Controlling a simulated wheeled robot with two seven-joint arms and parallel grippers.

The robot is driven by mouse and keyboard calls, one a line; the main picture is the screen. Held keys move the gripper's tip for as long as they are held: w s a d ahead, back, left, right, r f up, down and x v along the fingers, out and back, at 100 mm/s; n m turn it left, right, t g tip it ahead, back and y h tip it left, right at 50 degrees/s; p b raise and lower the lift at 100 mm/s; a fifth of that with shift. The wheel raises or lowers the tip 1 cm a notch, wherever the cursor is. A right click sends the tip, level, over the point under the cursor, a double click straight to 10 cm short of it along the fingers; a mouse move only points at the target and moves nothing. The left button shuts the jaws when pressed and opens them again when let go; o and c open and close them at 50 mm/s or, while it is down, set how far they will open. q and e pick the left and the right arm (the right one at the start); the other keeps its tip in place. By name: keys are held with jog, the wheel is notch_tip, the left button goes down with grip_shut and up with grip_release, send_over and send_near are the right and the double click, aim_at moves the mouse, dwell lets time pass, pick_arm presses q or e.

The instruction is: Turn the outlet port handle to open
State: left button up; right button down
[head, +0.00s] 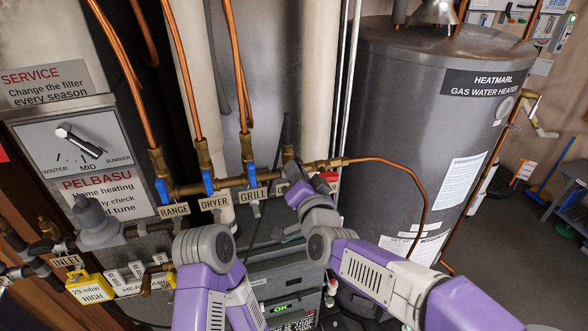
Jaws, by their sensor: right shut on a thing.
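A brass and copper gas pipe (225,184) carries several valves with blue handles, tagged RANGE (174,210), DRYER (214,202) and GRILL (251,194). My right gripper (293,170) is at the right end of this row, just below a brass fitting (288,153). It is shut on a handle there, which the gripper hides; I take it to be the outlet port handle. I cannot read that handle's angle or its tag. My left arm rises from the bottom left of centre and bends; its gripper does not show.
A yellow tag (90,288) hangs under the INLET label (66,262) at left. A dark unit with a green OK display (281,308) stands below the pipe. A grey water heater (400,110) stands close at right, with a copper pipe curving before it.

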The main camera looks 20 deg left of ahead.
jog(key=n, duration=0.4)
jog(key=shift+n+p, duration=0.3)
jog(key=shift+p, duration=0.05)
jog(key=n, duration=0.4)
jog(key=shift+p, duration=0.4)
jog(key=c, duration=1)
grip_release()
jog(key=shift+s, duration=0.1)
